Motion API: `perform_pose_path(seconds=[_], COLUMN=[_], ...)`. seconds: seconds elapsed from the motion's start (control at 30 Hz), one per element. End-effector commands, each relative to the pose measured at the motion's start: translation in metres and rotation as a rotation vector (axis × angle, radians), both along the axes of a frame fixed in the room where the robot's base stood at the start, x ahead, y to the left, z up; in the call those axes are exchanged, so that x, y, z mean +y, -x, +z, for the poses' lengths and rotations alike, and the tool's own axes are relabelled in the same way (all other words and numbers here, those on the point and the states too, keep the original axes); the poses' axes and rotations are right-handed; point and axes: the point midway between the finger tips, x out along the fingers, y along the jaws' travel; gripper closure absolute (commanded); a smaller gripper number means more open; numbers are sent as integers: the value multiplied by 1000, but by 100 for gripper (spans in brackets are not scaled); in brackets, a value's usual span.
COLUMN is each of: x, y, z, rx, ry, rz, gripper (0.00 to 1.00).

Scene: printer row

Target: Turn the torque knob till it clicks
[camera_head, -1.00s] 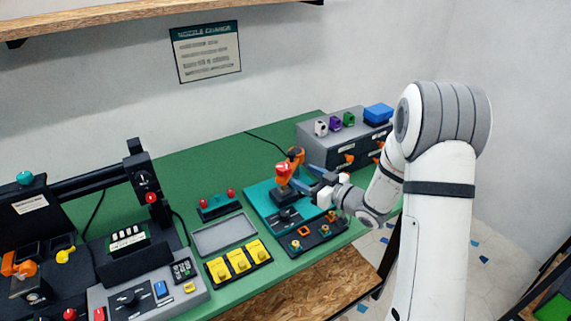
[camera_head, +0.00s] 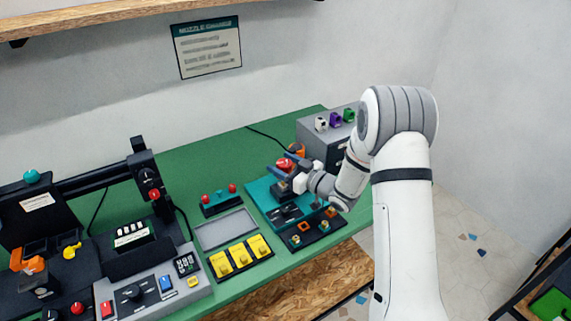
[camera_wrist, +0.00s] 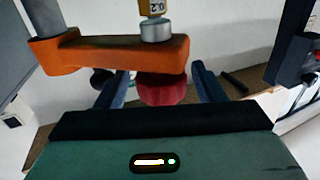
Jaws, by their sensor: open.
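A red knob (camera_head: 285,164) sits on the teal station (camera_head: 262,198), by an orange arm (camera_head: 297,149) on the bench. In the wrist view the red knob (camera_wrist: 166,92) shows below the orange arm (camera_wrist: 125,54), which carries a silver nozzle (camera_wrist: 156,30) with a yellow block marked 0.2. My gripper (camera_head: 283,165) is open, with its two blue fingers on either side of the red knob. In the wrist view my gripper (camera_wrist: 160,90) has a visible gap between each finger and the knob. The knob's lower part is hidden, and no pointer mark can be made out.
Yellow blocks (camera_head: 240,257) and a grey tray (camera_head: 225,229) lie left of the station. A black panel with orange rings (camera_head: 312,232) is at its front edge. A grey cabinet (camera_head: 325,145) stands behind my arm. The green bench (camera_head: 195,165) is clear at the back left.

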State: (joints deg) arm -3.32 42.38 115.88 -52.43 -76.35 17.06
Motion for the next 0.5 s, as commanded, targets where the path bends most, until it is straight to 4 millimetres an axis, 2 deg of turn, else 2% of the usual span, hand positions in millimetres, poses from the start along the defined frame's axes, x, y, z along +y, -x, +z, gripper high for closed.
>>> perform_pose_path(seconds=[0.07,0.5], x=[0,-1], y=[0,0], z=[0,0], rx=[0,0], ry=[0,0], rz=[0,-2], gripper=[40,76])
